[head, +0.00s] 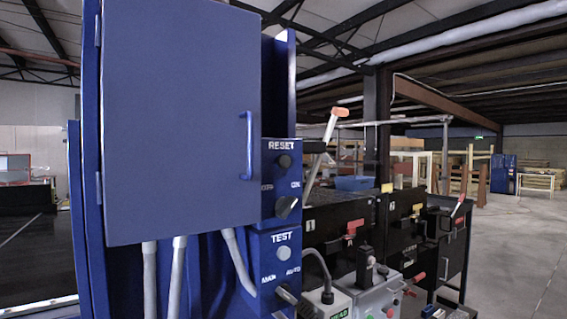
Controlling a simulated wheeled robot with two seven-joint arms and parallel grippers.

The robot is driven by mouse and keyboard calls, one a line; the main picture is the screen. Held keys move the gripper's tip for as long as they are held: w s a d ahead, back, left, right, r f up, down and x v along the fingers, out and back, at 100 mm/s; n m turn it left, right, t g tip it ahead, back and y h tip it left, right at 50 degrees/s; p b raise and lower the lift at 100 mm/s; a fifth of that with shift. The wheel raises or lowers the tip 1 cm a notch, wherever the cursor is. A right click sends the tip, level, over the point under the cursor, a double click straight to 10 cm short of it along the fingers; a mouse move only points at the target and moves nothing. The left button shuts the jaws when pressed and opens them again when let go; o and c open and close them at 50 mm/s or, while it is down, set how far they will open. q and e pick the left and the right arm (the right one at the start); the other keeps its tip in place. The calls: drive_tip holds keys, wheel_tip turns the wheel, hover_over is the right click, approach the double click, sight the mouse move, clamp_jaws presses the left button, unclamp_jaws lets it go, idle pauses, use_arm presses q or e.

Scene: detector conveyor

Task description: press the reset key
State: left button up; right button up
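A blue control box labelled RESET (282,181) is at the centre of the head view, right of a large closed cabinet door. A dark round key (284,161) sits just under the RESET lettering. Below it is a black rotary selector (286,207) with a pale mark, turned at a slant. A second blue box labelled TEST (270,270) is underneath, with a light grey round button (283,254) and a dark selector handle (291,297). Neither of my grippers shows in the head view.
The blue cabinet door (180,120) with its handle (247,146) fills the left. An orange-tipped lever (328,130) rises right of the RESET box. Grey conduits (179,275) run below the door. Black bins (340,222) stand behind; open floor (520,250) lies at right.

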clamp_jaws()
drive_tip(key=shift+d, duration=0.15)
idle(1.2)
